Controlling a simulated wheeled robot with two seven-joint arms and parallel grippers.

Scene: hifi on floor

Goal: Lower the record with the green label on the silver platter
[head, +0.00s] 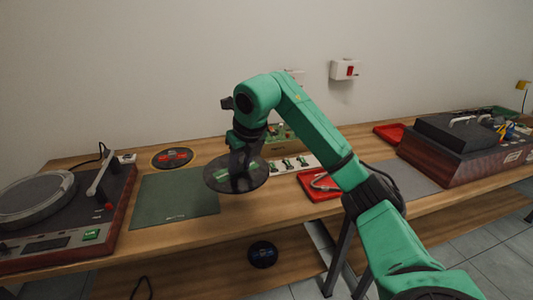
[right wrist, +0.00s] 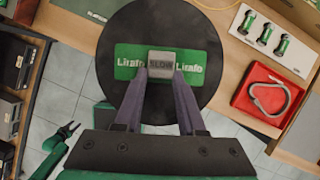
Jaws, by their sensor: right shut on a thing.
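The black record with the green label (head: 225,181) is in my right gripper (head: 241,160), held above the table just right of the green mat. The silver platter (head: 35,200) is on the turntable (head: 85,225) at the far left of the head view, well apart from the record. Its surface looks bare. My left gripper is not in view.
A tonearm (head: 101,174) stands at the platter's right. A green mat (head: 175,197) lies between turntable and record. Another record with a red label (head: 172,157) lies behind the mat. A red tray (head: 312,192) and a dark wooden unit (head: 470,155) are to the right.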

